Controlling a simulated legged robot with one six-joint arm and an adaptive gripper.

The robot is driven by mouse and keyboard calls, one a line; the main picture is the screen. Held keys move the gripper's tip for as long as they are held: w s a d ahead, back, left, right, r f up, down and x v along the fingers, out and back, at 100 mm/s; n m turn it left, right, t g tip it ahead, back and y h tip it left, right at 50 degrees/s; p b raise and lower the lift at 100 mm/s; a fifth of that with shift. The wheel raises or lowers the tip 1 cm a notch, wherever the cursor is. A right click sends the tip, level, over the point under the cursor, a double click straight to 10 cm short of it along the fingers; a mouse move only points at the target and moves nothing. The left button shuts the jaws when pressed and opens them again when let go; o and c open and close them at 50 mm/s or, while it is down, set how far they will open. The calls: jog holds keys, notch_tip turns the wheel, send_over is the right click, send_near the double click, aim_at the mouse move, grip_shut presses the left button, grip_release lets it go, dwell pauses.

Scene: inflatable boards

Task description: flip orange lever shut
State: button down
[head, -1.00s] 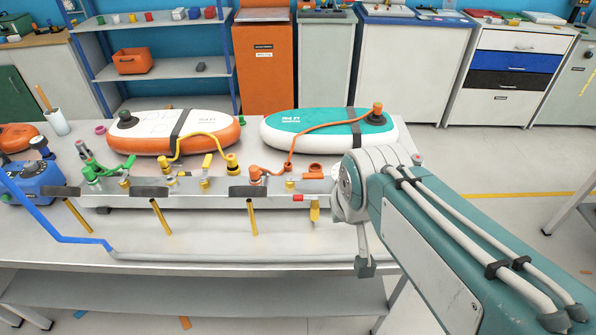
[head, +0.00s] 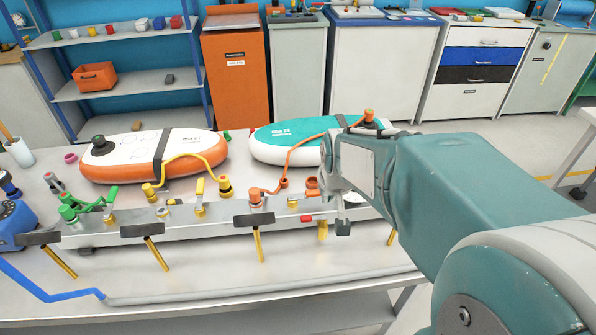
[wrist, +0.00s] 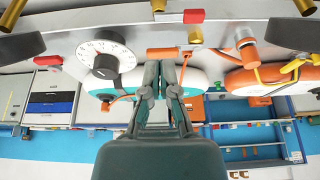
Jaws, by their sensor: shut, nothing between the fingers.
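The orange lever (head: 311,184) shows as a small orange piece on the metal manifold, just left of my arm, which partly hides it. In the upside-down wrist view an orange handle (wrist: 162,53) lies beside a brass fitting, just beyond my fingertips. My gripper (wrist: 168,64) is shut and empty, its fingers close together and pointing at the manifold. I cannot tell whether the fingertips touch the handle. The gripper is mostly hidden behind my arm in the head view.
A white dial with a black knob (wrist: 105,62) is close by the fingers. Orange (head: 185,157) and teal (head: 285,140) boards lie behind.

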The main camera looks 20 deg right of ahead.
aim_at(308, 195)
jog(key=x, duration=0.9)
jog(key=shift+w+d+f, duration=0.1)
jog(key=shift+f, duration=0.2)
jog(key=w, duration=0.2)
jog(key=shift+w+d, duration=0.3)
jog(key=shift+d, duration=0.1)
jog(key=shift+w+d+r, duration=0.1)
jog(key=shift+w+d, duration=0.05)
jog(key=shift+w, duration=0.5)
